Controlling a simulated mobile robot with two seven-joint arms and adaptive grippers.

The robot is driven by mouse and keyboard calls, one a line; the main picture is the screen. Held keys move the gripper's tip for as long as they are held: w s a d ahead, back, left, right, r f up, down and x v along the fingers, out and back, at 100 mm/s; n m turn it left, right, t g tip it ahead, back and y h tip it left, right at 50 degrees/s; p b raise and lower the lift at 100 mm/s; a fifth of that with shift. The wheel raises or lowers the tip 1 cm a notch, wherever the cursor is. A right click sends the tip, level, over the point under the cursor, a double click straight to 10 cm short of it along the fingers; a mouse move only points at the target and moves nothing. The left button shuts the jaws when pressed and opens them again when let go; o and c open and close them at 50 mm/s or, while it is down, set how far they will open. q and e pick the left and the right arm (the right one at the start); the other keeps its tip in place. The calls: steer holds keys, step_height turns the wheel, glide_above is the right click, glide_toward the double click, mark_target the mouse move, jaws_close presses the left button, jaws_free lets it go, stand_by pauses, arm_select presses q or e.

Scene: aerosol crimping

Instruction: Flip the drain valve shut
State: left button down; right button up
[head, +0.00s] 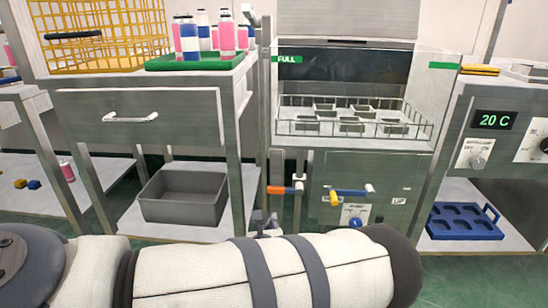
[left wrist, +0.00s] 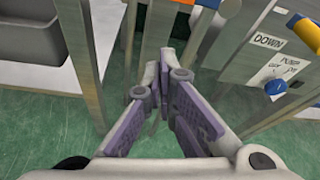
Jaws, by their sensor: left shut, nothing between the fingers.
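A sliver of orange (left wrist: 184,3) shows at the top edge of the left wrist view. My left gripper (head: 264,222) is just below the orange lever in the head view, partly hidden by my forearm. In the left wrist view my left gripper (left wrist: 160,88) is shut and empty, its purple-padded fingers pointing toward the pipe. My right gripper is out of view.
A blue lever with a yellow end (head: 348,192) sits to the right, above a blue knob (head: 355,222). The glass tank marked FULL (head: 287,59) holds a wire rack. A table leg (head: 236,150) stands close left. A grey bin (head: 182,198) is on the lower shelf.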

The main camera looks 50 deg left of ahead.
arm_select(q)
steer(key=shift+v, duration=1.35)
steer(key=shift+f, duration=0.1)
